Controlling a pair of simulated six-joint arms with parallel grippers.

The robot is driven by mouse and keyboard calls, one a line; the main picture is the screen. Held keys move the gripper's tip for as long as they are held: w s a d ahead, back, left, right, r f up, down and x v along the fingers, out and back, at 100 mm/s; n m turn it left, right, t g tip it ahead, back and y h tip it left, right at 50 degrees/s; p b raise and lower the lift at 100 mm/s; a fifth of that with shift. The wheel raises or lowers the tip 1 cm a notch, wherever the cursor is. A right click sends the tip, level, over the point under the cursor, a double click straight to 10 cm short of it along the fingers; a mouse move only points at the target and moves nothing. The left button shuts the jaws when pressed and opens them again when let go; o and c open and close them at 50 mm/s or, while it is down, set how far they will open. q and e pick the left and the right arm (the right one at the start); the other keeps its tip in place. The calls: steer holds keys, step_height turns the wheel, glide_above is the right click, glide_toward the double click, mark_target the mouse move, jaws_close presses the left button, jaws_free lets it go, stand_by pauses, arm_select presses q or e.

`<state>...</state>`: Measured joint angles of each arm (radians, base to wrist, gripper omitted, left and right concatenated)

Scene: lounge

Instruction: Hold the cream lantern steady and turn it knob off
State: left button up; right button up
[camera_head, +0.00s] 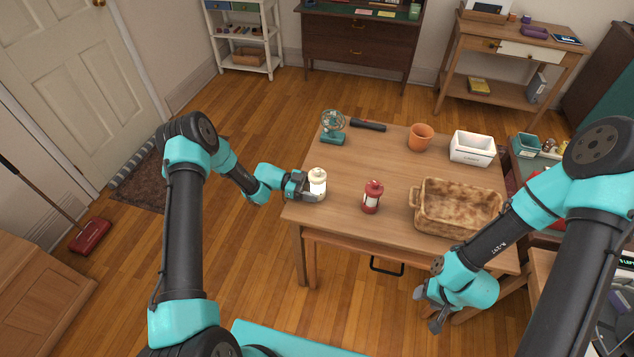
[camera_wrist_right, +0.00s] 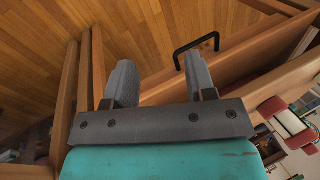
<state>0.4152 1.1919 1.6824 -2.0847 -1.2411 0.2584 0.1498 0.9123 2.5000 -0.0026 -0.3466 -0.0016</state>
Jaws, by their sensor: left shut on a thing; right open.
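The cream lantern (camera_head: 317,181) stands upright at the left edge of the wooden table. My left gripper (camera_head: 310,190) comes in from the left and is shut on the lantern. The lantern's knob is too small to make out. My right gripper (camera_head: 427,300) is open and empty, low in front of the table's front edge. In the right wrist view, the two fingers of my right gripper (camera_wrist_right: 160,85) are apart with nothing between them.
A red lantern (camera_head: 371,197) stands to the right of the cream one. A brown baking dish (camera_head: 457,228), a white bin (camera_head: 471,149), an orange pot (camera_head: 420,137), a teal fan (camera_head: 333,127) and a black flashlight (camera_head: 368,125) are on the table (camera_head: 365,162). A black handle (camera_wrist_right: 196,46) juts below the tabletop.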

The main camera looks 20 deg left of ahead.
steer(key=w+a+r, duration=0.1)
steer(key=w+a, duration=0.1)
steer(key=w, duration=0.2)
steer(key=w+a+r+g, duration=0.1)
steer(key=w+a+r, duration=0.1)
steer(key=w, duration=0.2)
steer(key=w+a+r+g, duration=0.1)
steer(key=w+a, duration=0.2)
steer(key=w, duration=0.1)
steer(key=shift+w+r, duration=0.15)
steer(key=shift+w, duration=0.15)
steer(key=shift+m+g+h, duration=0.3)
steer(key=shift+g+h, duration=0.1)
steer(key=shift+g, duration=0.1)
steer(key=w+a+r, duration=0.4)
steer(key=w+r, duration=0.1)
steer(key=shift+w+a, duration=0.1)
steer(key=shift+w, duration=0.05)
steer(key=w+a+r+h, duration=0.1)
steer(key=w+a+r, duration=0.3)
steer(key=r, duration=0.3)
step_height(320, 180, up, 11)
steer(key=n+t+h, duration=0.2)
steer(key=n, duration=0.4)
glide_above(317, 169)
steer(key=shift+f, duration=0.2)
steer(key=shift+f, duration=0.1)
step_height(317, 169, down, 12)
steer(key=shift+r, duration=0.1)
